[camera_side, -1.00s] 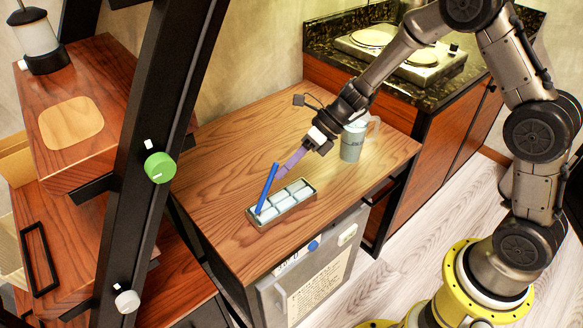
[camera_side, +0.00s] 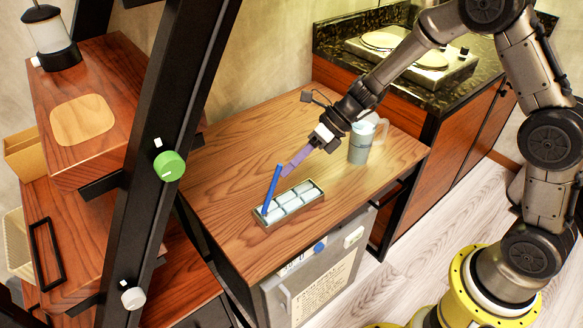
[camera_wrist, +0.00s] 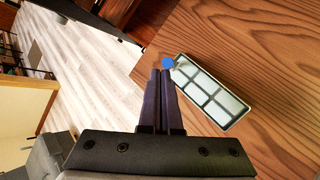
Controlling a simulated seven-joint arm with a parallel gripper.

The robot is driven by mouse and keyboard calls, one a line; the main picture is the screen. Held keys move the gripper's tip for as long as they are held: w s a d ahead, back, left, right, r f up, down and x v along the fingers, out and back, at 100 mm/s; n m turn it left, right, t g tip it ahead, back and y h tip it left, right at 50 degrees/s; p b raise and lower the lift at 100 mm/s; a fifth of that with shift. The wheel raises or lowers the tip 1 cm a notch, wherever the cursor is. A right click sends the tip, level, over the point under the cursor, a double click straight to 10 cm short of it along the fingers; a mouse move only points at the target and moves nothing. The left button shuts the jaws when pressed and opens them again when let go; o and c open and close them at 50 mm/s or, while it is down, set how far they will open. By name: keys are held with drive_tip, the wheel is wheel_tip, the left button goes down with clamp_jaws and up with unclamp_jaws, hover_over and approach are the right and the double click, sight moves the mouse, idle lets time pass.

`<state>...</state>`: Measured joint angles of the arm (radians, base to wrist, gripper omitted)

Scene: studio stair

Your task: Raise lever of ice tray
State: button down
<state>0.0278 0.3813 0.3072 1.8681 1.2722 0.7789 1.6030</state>
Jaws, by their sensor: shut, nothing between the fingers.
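The ice tray (camera_side: 291,206) lies on the wooden table, a grey-rimmed tray with several pale cells; it also shows in the wrist view (camera_wrist: 213,92). Its blue lever (camera_side: 272,186) stands raised, nearly upright with a slight tilt, at the tray's left end in the side view. In the wrist view the lever shows end-on as a blue spot (camera_wrist: 168,62) just beyond my fingertips. My gripper (camera_side: 287,172) has purple fingers, shut with nothing between them, above the tray and just right of the lever. In the side view I cannot tell whether they touch the lever.
A grey pitcher (camera_side: 361,143) stands on the table behind my gripper. A black post (camera_side: 165,165) with a green knob (camera_side: 169,166) crosses the view's left. A counter with a hob (camera_side: 400,50) is at the back. The table (camera_side: 235,150) left of the tray is clear.

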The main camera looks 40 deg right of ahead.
drive_tip(key=s+d+r, duration=0.6)
drive_tip(key=r, duration=0.2)
drive_tip(key=s+a+r+n, duration=0.2)
drive_tip(key=s+r+n, duration=0.1)
drive_tip(key=r, duration=0.4)
drive_tip(key=s+r+n+t+h, duration=0.1)
drive_tip(key=s+r+n+h, duration=0.25)
drive_tip(key=s+n, duration=0.5)
drive_tip(key=s+d+f+n+h, duration=0.1)
drive_tip(key=s+d+n, duration=0.3)
drive_tip(key=n, duration=0.5)
drive_tip(key=s+d+f+n+t+h, duration=0.1)
drive_tip(key=s+d+n+h, duration=0.3)
drive_tip(key=n, duration=0.6)
drive_tip(key=s+d, duration=0.1)
drive_tip(key=s, duration=0.1)
drive_tip(key=shift+s+d+f+t, duration=0.3)
drive_tip(key=shift+f, duration=0.05)
